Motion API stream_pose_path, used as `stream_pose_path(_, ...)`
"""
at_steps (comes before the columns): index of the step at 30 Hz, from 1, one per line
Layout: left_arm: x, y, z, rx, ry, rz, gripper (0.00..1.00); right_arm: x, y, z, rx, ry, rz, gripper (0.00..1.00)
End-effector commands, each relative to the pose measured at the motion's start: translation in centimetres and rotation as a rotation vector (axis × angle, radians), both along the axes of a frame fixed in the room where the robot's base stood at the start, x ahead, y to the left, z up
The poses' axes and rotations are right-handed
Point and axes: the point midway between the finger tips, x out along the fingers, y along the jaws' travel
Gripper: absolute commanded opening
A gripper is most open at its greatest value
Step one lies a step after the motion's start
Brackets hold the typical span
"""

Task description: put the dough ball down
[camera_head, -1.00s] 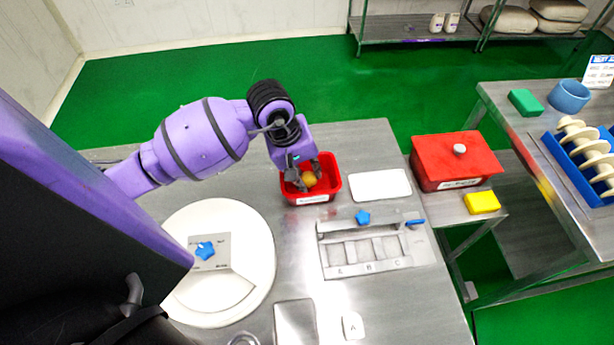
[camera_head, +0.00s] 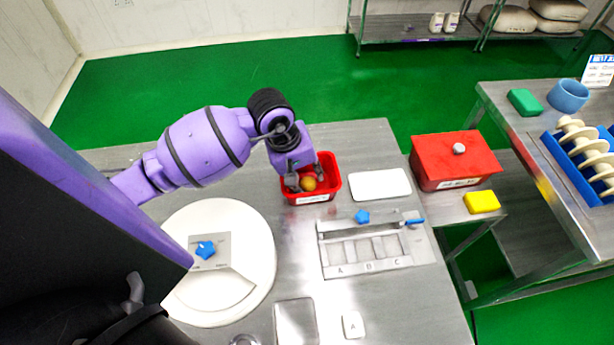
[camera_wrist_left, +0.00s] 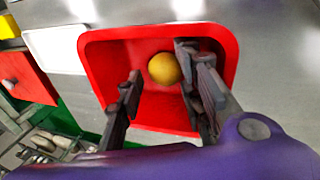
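The dough ball (camera_head: 308,184) is a small golden-brown ball in the red bin (camera_head: 328,194). In the left wrist view the ball (camera_wrist_left: 164,68) shows against the red floor of the bin (camera_wrist_left: 100,60). My left gripper (camera_head: 305,178) reaches down into the bin from above. In the left wrist view its fingers (camera_wrist_left: 161,74) are spread on either side of the ball. A gap shows between the left finger and the ball; the right finger is close beside it, and I cannot tell whether they touch. My right gripper is not in view.
A white board (camera_head: 380,184) lies right of the bin. A metal mould labelled A, B, C (camera_head: 372,271) is in front. A white round disc (camera_head: 262,262) is at the left. A red lidded box (camera_head: 435,155) and yellow block (camera_head: 482,202) stand to the right.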

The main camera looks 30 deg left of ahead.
Motion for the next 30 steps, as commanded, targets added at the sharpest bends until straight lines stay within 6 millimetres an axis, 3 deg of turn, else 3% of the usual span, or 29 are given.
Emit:
stream_pose_path(15, -1.9, 1.9, 9.5, 0.004, -0.002, -0.001, 0.34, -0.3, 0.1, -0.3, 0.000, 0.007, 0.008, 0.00)
stream_pose_path(21, -2.3, 2.1, 10.9, 0.002, 0.001, -0.001, 0.34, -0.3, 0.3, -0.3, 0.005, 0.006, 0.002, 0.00)
stream_pose_path(30, -2.4, 2.1, 11.0, 0.001, 0.001, -0.001, 0.34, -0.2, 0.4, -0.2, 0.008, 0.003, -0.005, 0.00)
